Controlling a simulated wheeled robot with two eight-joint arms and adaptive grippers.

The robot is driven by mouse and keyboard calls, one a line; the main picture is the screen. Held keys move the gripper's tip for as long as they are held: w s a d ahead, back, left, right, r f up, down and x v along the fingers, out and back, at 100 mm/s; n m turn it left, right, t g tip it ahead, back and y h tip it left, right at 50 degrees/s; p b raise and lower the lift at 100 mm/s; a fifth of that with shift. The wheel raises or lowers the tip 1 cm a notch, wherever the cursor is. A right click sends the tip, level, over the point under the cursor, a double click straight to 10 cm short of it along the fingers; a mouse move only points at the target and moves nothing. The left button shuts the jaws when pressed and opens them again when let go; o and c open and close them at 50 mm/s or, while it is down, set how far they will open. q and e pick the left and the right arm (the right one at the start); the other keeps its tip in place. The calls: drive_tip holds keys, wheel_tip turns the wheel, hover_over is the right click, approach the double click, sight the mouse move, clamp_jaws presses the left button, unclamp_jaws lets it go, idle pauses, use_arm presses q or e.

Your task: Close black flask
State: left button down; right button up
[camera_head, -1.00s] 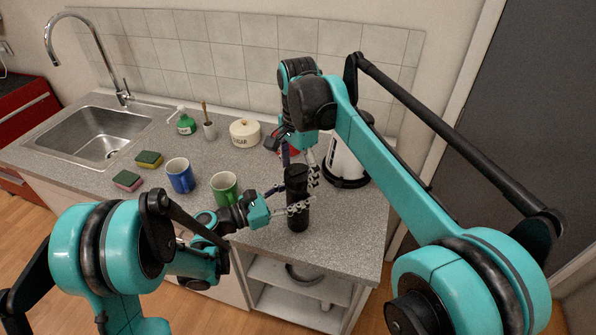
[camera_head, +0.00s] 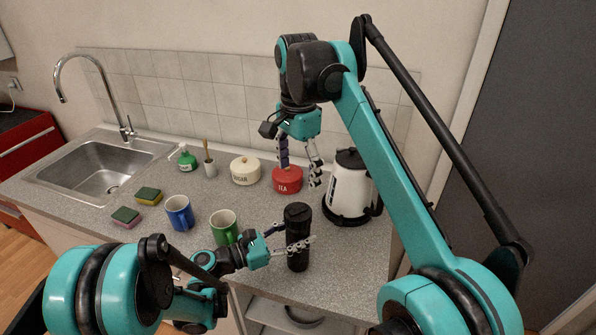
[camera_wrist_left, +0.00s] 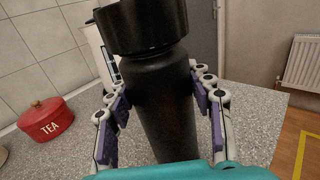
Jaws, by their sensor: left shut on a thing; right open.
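The black flask (camera_head: 298,226) stands upright near the front edge of the counter, with a wider black top piece on it. The left wrist view shows the same flask (camera_wrist_left: 160,95) up close, its wider top (camera_wrist_left: 140,22) sitting on the body. My left gripper (camera_head: 300,246) is shut around the flask's body, one finger on each side. My right gripper (camera_head: 299,172) is open and empty, above and behind the flask, fingers pointing down, clear of the top.
A white and black kettle (camera_head: 350,186) stands right behind the flask. A red tea tin (camera_head: 287,180), a cream sugar tin (camera_head: 245,170), a green mug (camera_head: 224,227) and a blue mug (camera_head: 179,213) stand to the left. Sponges (camera_head: 148,196) lie near the sink (camera_head: 100,168).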

use_arm(q)
drive_tip(key=c, duration=0.6)
unclamp_jaws()
drive_tip(key=shift+o, duration=0.2)
drive_tip(key=shift+a, duration=0.15)
drive_tip(key=v, duration=1.2)
